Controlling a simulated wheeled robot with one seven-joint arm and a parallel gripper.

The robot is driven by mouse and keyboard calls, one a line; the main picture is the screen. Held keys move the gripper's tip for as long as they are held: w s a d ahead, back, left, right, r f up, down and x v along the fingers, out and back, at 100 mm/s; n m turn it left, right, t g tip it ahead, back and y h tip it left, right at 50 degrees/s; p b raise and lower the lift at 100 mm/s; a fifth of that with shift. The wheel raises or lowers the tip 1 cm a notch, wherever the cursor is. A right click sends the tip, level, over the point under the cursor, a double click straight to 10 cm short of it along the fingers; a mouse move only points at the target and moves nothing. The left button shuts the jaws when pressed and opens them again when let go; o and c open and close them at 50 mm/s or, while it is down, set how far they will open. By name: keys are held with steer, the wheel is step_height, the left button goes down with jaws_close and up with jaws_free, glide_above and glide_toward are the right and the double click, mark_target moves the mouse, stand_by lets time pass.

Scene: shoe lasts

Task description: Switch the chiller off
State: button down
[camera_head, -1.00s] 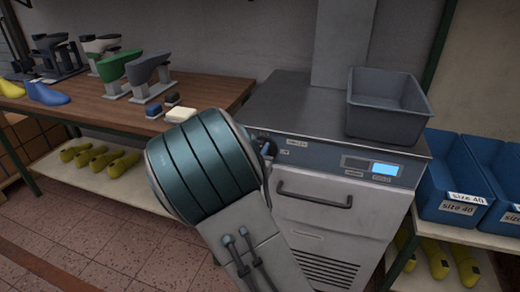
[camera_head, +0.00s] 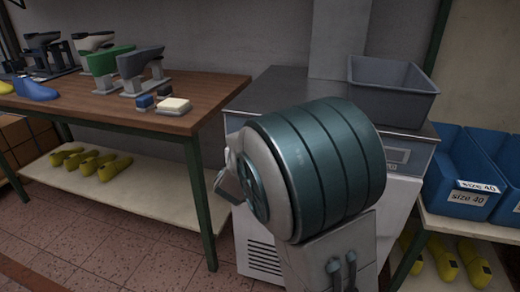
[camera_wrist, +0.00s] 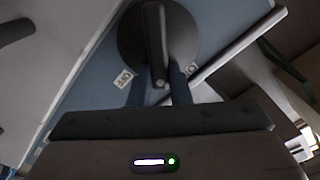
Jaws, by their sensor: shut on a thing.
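The chiller (camera_head: 262,230) is a grey metal cabinet in the head view. My arm covers most of its front, and the knob is hidden there. The visible end of its display window (camera_head: 398,155) looks grey, with no blue glow. In the wrist view, the dark round knob (camera_wrist: 130,42) with a raised bar handle sits on the blue-grey panel (camera_wrist: 88,88). Small white labels stand on both sides of it; the left one seems to read OFF. My gripper (camera_wrist: 160,88) is shut on the lower end of the handle, one finger on each side.
A grey bin (camera_head: 392,100) stands on the chiller top. Blue size 40 bins (camera_head: 462,200) are at the right, above yellow lasts. A wooden table (camera_head: 205,97) with lasts and small blocks stands at the left. Open tiled floor (camera_head: 90,235) lies at the front left.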

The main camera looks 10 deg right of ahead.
steer(key=m+b, duration=0.3)
steer(key=b, duration=0.1)
steer(key=f+m+b, duration=0.1)
steer(key=m+b, duration=0.2)
steer(key=b, duration=0.1)
steer(key=f+m+b, duration=0.1)
steer(key=m+b, duration=0.2)
steer(key=b, duration=0.1)
steer(key=shift+s+d+m, duration=0.2)
steer(key=shift+d+m, duration=0.15)
steer(key=shift+m, duration=0.05)
steer(key=c, duration=1.3)
jaws_free()
steer(key=shift+a, duration=0.1)
steer(key=shift+c, duration=0.2)
steer(key=shift+s, duration=0.1)
steer(key=p+v, duration=0.3)
steer(key=v, duration=1)
steer(key=shift+s+a+p, duration=0.15)
steer(key=shift+s+p, duration=0.15)
steer(key=shift+p, duration=0.1)
